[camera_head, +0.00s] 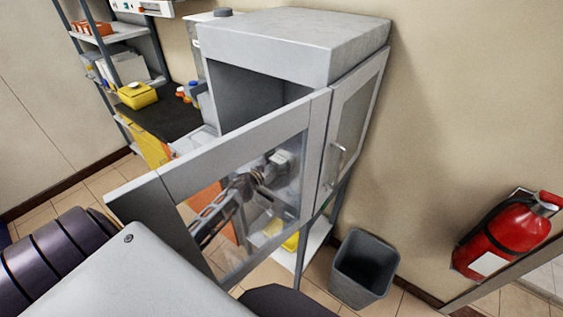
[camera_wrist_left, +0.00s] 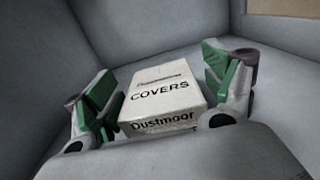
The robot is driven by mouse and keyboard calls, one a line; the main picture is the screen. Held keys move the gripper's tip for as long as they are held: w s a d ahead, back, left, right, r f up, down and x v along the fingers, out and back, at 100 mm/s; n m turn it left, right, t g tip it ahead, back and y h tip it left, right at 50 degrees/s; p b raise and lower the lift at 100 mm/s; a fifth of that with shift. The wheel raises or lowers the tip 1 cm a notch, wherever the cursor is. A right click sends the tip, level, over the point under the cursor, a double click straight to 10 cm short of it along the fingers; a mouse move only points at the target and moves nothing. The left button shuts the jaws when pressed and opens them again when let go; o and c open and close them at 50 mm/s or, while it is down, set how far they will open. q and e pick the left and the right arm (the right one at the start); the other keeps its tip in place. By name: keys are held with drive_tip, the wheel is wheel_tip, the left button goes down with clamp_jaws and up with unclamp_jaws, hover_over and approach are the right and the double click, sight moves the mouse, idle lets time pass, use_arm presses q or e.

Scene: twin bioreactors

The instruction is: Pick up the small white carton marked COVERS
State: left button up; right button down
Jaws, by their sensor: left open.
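The white carton marked COVERS (camera_wrist_left: 165,98) sits inside a grey-walled space in the left wrist view, its printed top and its front face marked Dustmoor showing. My left gripper (camera_wrist_left: 158,78) is open, with one green-padded finger on each side of the carton. I cannot tell whether either finger touches it. In the head view my left gripper (camera_head: 268,170) shows through the glass of the open cabinet door (camera_head: 312,150). A small pale block there may be the carton, but it is too small to be sure. My right gripper is not in view.
The grey cabinet (camera_head: 290,45) stands against the wall, its open door between my head camera and my left arm. A grey bin (camera_head: 365,268) and a red fire extinguisher (camera_head: 508,235) are at the right. A shelf with a yellow box (camera_head: 137,95) is at the left.

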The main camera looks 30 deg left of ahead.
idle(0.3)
use_arm(q)
drive_tip(key=c, duration=1.1)
drive_tip(key=shift+r, duration=0.1)
drive_tip(key=shift+c, duration=0.2)
drive_tip(key=shift+r+p, duration=0.55)
drive_tip(key=shift+r, duration=4.35)
